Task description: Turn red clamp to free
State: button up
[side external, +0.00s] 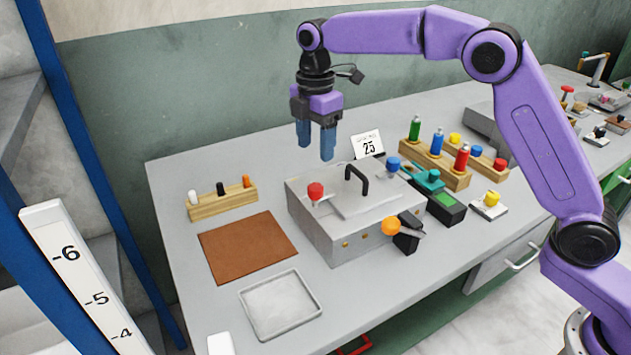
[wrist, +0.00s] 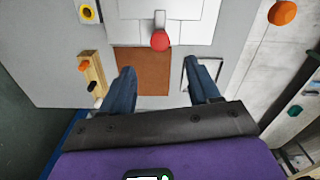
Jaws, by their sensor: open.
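The red clamp (side external: 315,191) is a red knob on a short metal lever, on the top left of a grey metal press box (side external: 340,245). In the wrist view the red clamp (wrist: 160,40) shows at the top middle, ahead of my fingers. The box has a lid with a black handle (side external: 357,178). My gripper (side external: 316,150) hangs above and behind the box, apart from the clamp, with its two blue fingers spread and nothing between them. The wrist view shows my gripper (wrist: 160,88) open too. Which clamp position counts as free cannot be told.
An orange knob (side external: 391,226) and a blue knob (side external: 393,164) sit at the box's right side. A brown mat (side external: 247,247), a grey tray (side external: 281,325) and a wooden peg rack (side external: 224,205) lie left and in front. Racks with coloured bottles (side external: 436,162) stand at the right.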

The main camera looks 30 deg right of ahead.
aim_at(315, 186)
notch_tip(315, 186, down, 10)
jog(key=shift+f, duration=0.1)
jog(key=shift+c, duration=0.2)
jog(key=c, duration=1)
